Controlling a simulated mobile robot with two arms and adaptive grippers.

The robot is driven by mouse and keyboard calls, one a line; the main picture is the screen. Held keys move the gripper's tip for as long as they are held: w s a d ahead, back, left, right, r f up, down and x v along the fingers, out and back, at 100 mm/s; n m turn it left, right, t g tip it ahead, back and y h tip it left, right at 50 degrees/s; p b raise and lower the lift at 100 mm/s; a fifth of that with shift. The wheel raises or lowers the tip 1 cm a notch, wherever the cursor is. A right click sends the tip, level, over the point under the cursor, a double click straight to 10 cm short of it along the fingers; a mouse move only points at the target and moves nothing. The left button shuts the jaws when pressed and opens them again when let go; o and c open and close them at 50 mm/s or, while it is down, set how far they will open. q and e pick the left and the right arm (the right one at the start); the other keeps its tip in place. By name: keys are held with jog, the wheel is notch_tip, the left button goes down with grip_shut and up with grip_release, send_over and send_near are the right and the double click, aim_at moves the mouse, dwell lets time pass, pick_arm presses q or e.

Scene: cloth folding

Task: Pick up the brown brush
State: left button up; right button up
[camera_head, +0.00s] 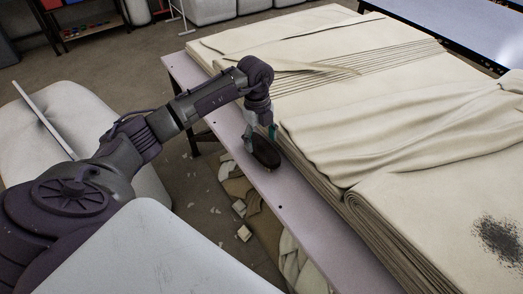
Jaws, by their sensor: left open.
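The brown brush (266,154) is a dark oval thing on the narrow bare strip of the table, close to the side of the stacked cloth. My left arm comes in from the left and its wrist points down over the table. My left gripper (259,133) is open, right above and around the brush's upper part. The gripper partly hides the brush, and I cannot tell whether the fingers touch it. My right gripper is not in view.
Cream cloth (400,120) lies in thick folded stacks over most of the table (297,210), with a dark speckled patch (499,240) at the right. Scraps (243,233) litter the floor below the table edge. A shelf (85,22) stands at the back left.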

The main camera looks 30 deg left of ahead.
aim_at(261, 147)
pick_arm(q)
notch_tip(261, 147, down, 4)
jog(key=shift+f, duration=0.25)
jog(key=shift+c, duration=0.9)
jog(key=c, duration=0.7)
jog(key=shift+c, duration=0.2)
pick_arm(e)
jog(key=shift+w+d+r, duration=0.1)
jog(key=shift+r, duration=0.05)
